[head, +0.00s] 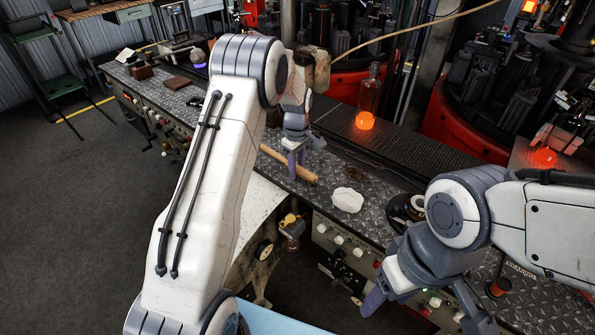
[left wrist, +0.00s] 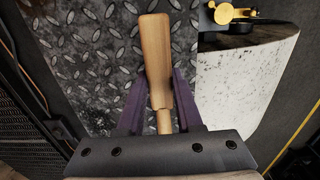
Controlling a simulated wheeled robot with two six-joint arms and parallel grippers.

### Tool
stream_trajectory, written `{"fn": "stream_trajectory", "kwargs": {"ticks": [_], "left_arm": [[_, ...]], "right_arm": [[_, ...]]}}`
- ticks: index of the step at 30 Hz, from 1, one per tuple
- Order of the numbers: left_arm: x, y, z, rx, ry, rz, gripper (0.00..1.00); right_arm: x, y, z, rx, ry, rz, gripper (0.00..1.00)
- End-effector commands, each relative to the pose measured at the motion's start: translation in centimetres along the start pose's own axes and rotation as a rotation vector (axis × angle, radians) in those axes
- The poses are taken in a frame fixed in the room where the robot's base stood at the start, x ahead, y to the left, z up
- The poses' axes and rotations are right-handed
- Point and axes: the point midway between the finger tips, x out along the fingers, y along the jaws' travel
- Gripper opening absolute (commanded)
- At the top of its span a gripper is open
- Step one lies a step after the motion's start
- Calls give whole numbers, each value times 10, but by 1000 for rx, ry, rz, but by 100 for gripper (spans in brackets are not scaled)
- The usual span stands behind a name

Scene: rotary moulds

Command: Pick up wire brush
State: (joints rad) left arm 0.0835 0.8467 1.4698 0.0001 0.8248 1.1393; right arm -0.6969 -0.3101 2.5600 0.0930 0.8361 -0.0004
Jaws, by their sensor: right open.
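The wire brush (head: 302,173) lies on the dark tread-plate bench top, its wooden handle showing; its bristles cannot be made out. My left gripper (head: 292,160) is down at the handle, with a finger in front of it in the head view. In the left wrist view the handle (left wrist: 155,60) runs between the two purple fingers of my left gripper (left wrist: 160,85). The fingers are close to its sides; I cannot tell whether they press on it. My right gripper (head: 424,305) is open and empty, at the front edge of the bench.
A white crumpled lump (head: 347,200) lies right of the brush. A glowing glass bottle (head: 367,100) stands behind on the dark conveyor (head: 410,145). Red rotary machines stand at the back. A dark flat block (head: 176,83) lies at the bench's far left.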

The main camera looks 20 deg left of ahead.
Motion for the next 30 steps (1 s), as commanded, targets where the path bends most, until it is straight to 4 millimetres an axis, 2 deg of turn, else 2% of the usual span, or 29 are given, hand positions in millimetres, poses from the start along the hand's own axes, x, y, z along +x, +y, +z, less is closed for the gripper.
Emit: {"fn": "stream_trajectory", "kwargs": {"ticks": [14, 17, 22, 30], "left_arm": [[-5, 1, 0, 0, 1, 2, 0], [-12, 1, -1, 0, 2, 4, 0], [-40, 2, -1, 0, 4, 8, 0], [-76, 8, 60, 6, 2, 5, 0]], "right_arm": [[2, 0, 0, 0, 0, 0, 65], [4, 0, 0, 0, 0, 0, 65], [13, 1, 1, 0, 0, 0, 65], [27, 2, 1, 0, 0, 0, 65]]}}
